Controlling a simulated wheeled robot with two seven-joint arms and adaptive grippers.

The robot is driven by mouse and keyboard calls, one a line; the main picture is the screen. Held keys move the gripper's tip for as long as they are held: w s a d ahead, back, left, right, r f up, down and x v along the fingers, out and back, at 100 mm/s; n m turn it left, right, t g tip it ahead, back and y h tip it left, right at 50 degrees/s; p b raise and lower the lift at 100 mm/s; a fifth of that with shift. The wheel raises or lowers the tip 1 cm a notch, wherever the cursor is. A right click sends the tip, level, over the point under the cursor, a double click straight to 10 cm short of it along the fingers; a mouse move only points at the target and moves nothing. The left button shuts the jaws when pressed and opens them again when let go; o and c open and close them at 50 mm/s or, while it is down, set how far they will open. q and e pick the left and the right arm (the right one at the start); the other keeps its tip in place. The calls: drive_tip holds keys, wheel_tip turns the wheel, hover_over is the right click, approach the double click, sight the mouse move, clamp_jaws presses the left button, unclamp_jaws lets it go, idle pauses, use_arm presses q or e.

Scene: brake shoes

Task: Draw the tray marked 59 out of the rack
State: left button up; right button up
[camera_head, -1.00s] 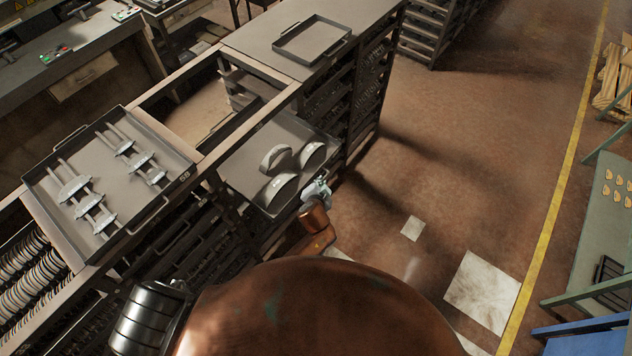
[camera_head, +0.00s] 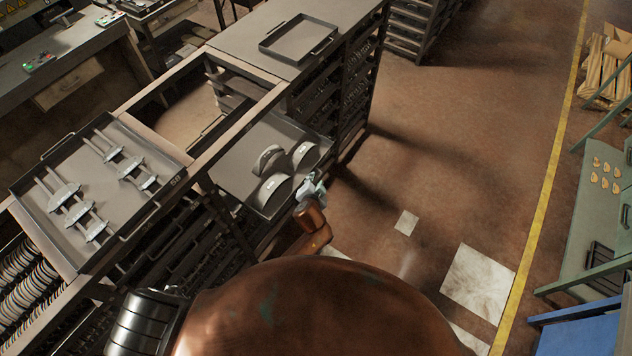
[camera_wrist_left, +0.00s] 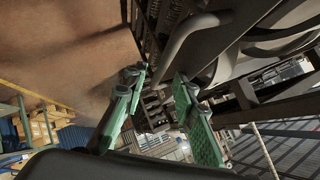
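A grey tray (camera_head: 232,172) with three curved brake shoes (camera_head: 274,188) sticks partly out of the rack, below the top frame. I cannot read a number on it, so I cannot confirm that it is the one marked 59. My left gripper (camera_head: 312,190) is at its right front edge. In the left wrist view the two green fingers (camera_wrist_left: 158,97) are spread apart, with a grey curved handle bar (camera_wrist_left: 177,42) beside and partly between them. I cannot tell whether they touch it. My right gripper is not in view.
The rack (camera_head: 185,58) has an open top bay. A tray with brake parts (camera_head: 130,190), its mark looking like 58, lies on top at the left. An empty tray (camera_head: 272,48) sits on the far top. The floor (camera_head: 450,150) to the right is clear up to a green table (camera_head: 590,225).

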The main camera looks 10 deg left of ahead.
use_arm(q)
drive_tip(key=shift+s, duration=0.1)
drive_tip(key=v, duration=1.2)
